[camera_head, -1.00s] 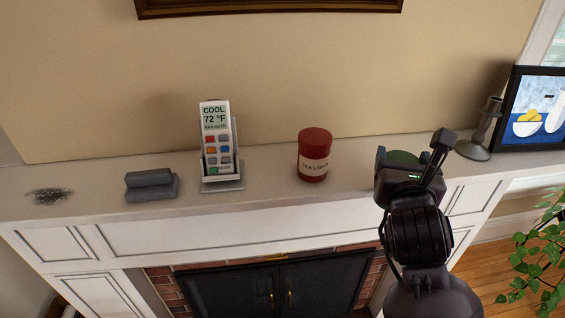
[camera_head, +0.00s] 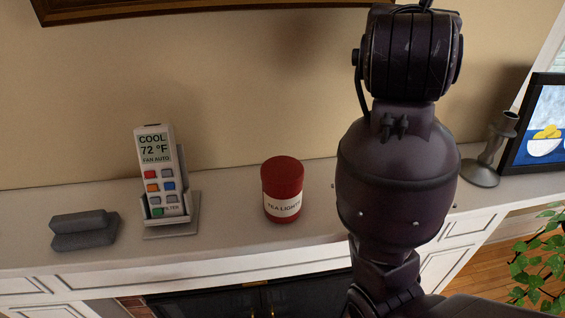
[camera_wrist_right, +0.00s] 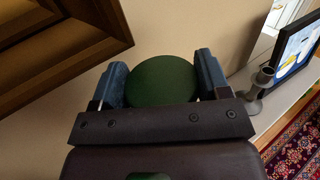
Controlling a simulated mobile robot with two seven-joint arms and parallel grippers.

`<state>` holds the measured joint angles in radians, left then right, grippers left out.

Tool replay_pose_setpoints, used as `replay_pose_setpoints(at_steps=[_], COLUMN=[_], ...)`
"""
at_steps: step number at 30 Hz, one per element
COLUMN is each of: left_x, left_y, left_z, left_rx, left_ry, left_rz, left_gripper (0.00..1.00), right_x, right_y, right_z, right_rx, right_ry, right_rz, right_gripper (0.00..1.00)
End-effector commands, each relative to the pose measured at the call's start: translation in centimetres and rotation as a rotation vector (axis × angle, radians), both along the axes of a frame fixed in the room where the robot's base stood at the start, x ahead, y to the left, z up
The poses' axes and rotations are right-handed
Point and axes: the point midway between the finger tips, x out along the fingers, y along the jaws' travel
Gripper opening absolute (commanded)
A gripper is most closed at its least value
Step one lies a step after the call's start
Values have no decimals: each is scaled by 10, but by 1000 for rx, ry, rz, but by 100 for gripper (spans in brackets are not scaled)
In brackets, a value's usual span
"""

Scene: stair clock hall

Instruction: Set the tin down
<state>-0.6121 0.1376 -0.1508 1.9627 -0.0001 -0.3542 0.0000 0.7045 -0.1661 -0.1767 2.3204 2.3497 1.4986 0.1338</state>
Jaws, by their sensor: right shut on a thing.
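A tin with a round dark green top (camera_wrist_right: 162,86) sits between the two fingers of my right gripper (camera_wrist_right: 160,64) in the right wrist view. The gripper is shut on it, one finger on each side. The tin's lower part is hidden behind the gripper. In the head view my right arm rises past the top edge, so gripper and tin are out of that picture. The wrist view shows them high, near the picture frame's level. The mantel shelf (camera_head: 225,240) runs below. My left gripper is not in view.
A red tea-lights tin (camera_head: 283,190), a remote in its stand (camera_head: 157,175) and a grey block (camera_head: 84,231) stand on the mantel. A candlestick (camera_head: 484,165) and a picture (camera_head: 545,128) are at right. A wooden frame (camera_wrist_right: 55,50) hangs close by.

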Motion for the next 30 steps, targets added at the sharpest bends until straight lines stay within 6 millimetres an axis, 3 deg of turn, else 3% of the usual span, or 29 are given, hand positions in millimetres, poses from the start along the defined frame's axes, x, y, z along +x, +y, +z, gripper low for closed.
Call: replay_pose_setpoints(at_steps=[5,8,24,30], left_x=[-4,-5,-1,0], left_y=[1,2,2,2], left_z=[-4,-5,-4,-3], left_rx=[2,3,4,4], left_ry=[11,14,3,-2], left_rz=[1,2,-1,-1], left_gripper=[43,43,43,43], right_x=[0,0,0,0], right_y=[0,-1,-1,0], right_z=[-3,-15,-122,-151], right_rx=[-1,-3,-5,-2], right_ry=[0,4,5,1], right_rz=[-1,-3,-1,0], right_gripper=[40,40,40,40])
